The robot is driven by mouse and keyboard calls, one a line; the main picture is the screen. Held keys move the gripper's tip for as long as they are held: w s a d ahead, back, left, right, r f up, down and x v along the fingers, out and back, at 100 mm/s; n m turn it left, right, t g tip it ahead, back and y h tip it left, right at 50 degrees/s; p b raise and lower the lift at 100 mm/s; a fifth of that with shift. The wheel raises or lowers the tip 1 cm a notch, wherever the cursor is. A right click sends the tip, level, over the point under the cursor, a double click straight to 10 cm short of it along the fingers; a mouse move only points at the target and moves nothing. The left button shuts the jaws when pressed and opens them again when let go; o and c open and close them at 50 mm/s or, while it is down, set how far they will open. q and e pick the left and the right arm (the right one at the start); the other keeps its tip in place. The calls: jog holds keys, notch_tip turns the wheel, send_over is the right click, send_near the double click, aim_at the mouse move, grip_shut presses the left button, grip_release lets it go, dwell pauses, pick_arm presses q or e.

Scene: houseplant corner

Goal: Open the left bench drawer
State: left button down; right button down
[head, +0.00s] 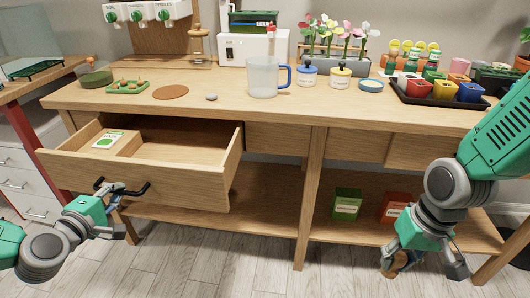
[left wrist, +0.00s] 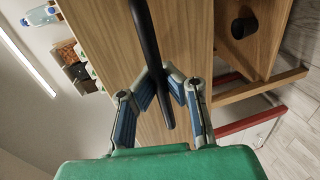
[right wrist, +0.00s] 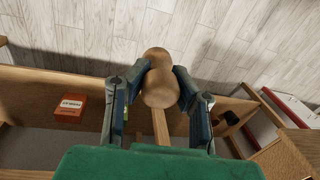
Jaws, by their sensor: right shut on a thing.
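The left bench drawer (head: 160,184) is pulled well out from under the bench top, and its inside shows. A seed packet (head: 107,141) lies in it at the left. The black bar handle (head: 135,189) is on the drawer front; it also shows in the left wrist view (left wrist: 144,40). My left gripper (head: 109,189) is at this handle, its fingertips (left wrist: 164,72) drawn in close on both sides of the bar. My right gripper (head: 405,262) is low at the right, shut on a round-ended wooden thing (right wrist: 158,90) with a stick-like part.
The bench top (head: 220,110) carries a clear jug (head: 264,77), labelled jars, flowers and a black tray of coloured pots (head: 440,101). Green (head: 346,204) and red (head: 396,206) boxes stand on the lower shelf (head: 265,208). A white drawer cabinet (head: 28,184) is at the left. Floor in front is clear.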

pick_arm(q)
jog(key=shift+s+a+f, duration=0.1)
jog(key=shift+s, duration=0.8)
jog(key=shift+s+a+f, duration=0.1)
jog(key=shift+s, duration=0.75)
pick_arm(e)
jog(key=shift+r, duration=0.4)
pick_arm(q)
jog(key=c, duration=1.6)
grip_release()
jog(key=shift+w, duration=0.1)
pick_arm(e)
jog(key=shift+a, duration=0.1)
pick_arm(q)
jog(key=shift+r, duration=0.1)
jog(key=v, duration=0.7)
